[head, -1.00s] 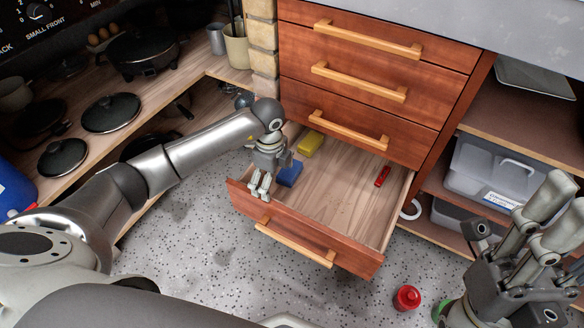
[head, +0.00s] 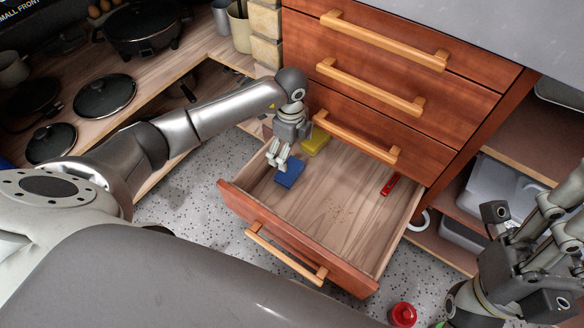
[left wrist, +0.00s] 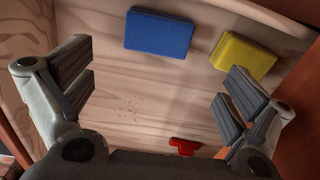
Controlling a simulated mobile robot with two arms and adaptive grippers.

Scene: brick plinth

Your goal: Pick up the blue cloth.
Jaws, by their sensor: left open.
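The blue cloth (head: 289,173) is a small flat block-like pad lying on the floor of the open bottom drawer, near its left side. It also shows in the left wrist view (left wrist: 158,33), at the top, beyond the fingertips. My left gripper (head: 278,158) is above the drawer's left part, close beside the blue cloth in the head view. In the left wrist view its fingers (left wrist: 157,92) are spread wide with nothing between them. My right gripper (head: 562,225) is at the right edge, away from the drawer; its finger opening is unclear.
A yellow sponge-like block (head: 315,141) lies behind the blue cloth. A red object (head: 390,184) lies at the drawer's right side, with crumbs (head: 340,212) on the bare floor. The open drawer's front (head: 290,240) and closed drawers above bound the space. A red-topped item (head: 403,314) stands on the ground.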

